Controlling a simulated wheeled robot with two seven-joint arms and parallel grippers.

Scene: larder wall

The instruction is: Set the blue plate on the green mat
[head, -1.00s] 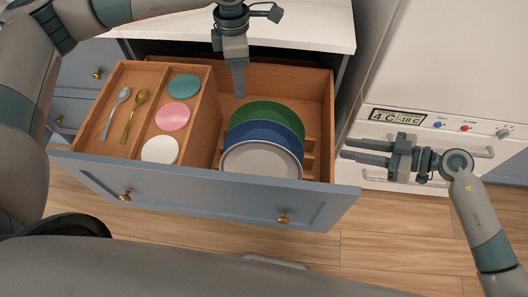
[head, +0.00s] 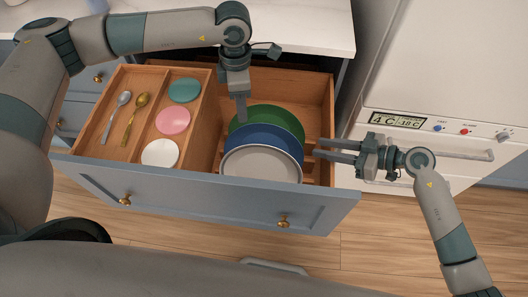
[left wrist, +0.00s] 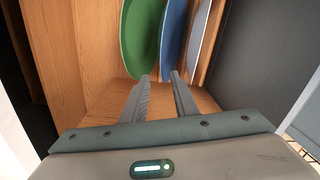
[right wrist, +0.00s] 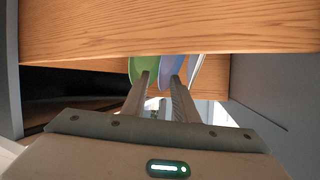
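The blue plate (head: 272,136) stands on edge in the open drawer, between a green plate (head: 262,114) at the back and a grey-white plate (head: 260,166) in front. My left gripper (head: 241,106) points down into the drawer at the plates' left. In the left wrist view its fingers (left wrist: 158,80) are parted, with the blue plate (left wrist: 174,38) just beyond them and the green plate (left wrist: 138,40) to the left. My right gripper (head: 318,148) is open at the drawer's right wall; in the right wrist view its fingers (right wrist: 161,78) point toward the plates. No green mat shows.
The drawer's left side (head: 112,108) holds two spoons and teal, pink and white discs in compartments. A white counter (head: 310,28) lies behind the drawer. A white fridge (head: 440,80) stands at the right. The drawer front (head: 205,196) is nearest me.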

